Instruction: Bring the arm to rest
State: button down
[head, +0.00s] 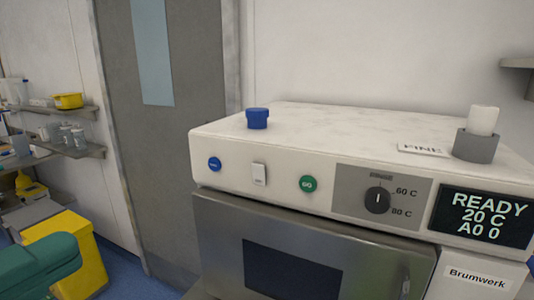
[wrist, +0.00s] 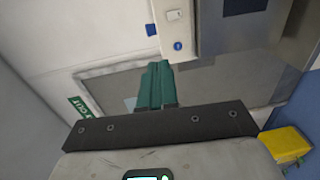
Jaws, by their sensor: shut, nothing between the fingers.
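My gripper (wrist: 156,68) shows in the wrist view with its two green fingers together and nothing between them. The fingers point toward the grey door, with free air around them. The white machine's edge shows beyond the fingertips, apart from them. In the head view a teal shape at the lower left edge, cut off by the frame, looks like part of my gripper. The rest of my arm is not in view there.
A yellow bin (head: 86,252) stands at the lower left. Shelves (head: 80,150) hold small containers. A grey door (head: 165,160) is behind.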

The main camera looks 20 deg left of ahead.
jog(key=w+d+f+m+g+h, duration=0.1)
jog(key=w+d+f+g, duration=0.1)
jog(key=w+d+f, duration=0.5)
jog(key=w+d+f+m+g, duration=0.1)
jog(key=w+d+f+m, duration=0.1)
jog(key=w+d+f, duration=0.55)
jog(key=w+d+f+m+g, duration=0.2)
jog(key=w+d+f, duration=0.1)
jog(key=d+f, duration=0.45)
jog(key=w+d+f+m+g, duration=0.2)
jog(key=w+d+f, duration=0.1)
jog(key=d+f, duration=0.5)
jog(key=s+d+f+m+g+y, duration=0.2)
jog(key=s+d+f+m+g, duration=0.3)
jog(key=s+d+f+m, duration=0.8)
jog(key=s+d+f+n+g+b, duration=0.1)
jog(key=s+d+f+g+b, duration=0.1)
jog(key=s+f, duration=0.4)
jog(key=s+d+f+n+g+b, duration=0.1)
jog(key=s+d+f+b, duration=0.3)
jog(key=f, duration=0.9)
jog(key=s+g+b, duration=0.1)
jog(key=b, duration=0.2)
jog(key=shift+s+n, duration=0.3)
jog(key=shift+s, duration=0.05)
